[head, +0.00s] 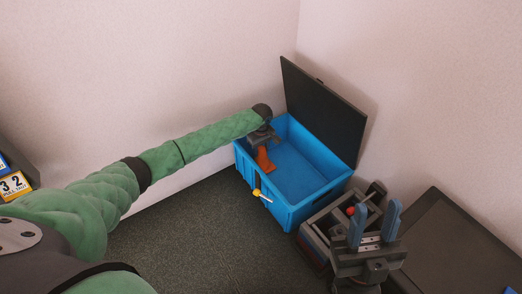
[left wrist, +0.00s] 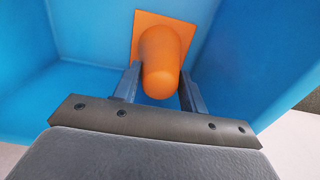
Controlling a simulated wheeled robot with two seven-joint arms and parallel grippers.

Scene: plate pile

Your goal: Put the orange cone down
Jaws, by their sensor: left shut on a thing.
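The orange cone (head: 264,160) is inside the blue box (head: 318,196), near its left side. My left gripper (head: 262,142) reaches down into the box and is shut on the cone. In the left wrist view the cone (left wrist: 161,52) sits between the two fingers, with its rounded tip toward my wrist and its square base facing away, toward the blue surface. Whether the base touches the box floor, I cannot tell. My right gripper (head: 376,218) is at the lower right, outside the box, with its blue fingers apart and nothing between them.
The box's dark lid (head: 325,110) stands open at the back right. A yellow-and-white item (head: 260,194) shows at the box's front left wall. A dark table (head: 455,245) stands at the right. The dark floor (head: 190,240) left of the box is clear. Pale walls are close behind.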

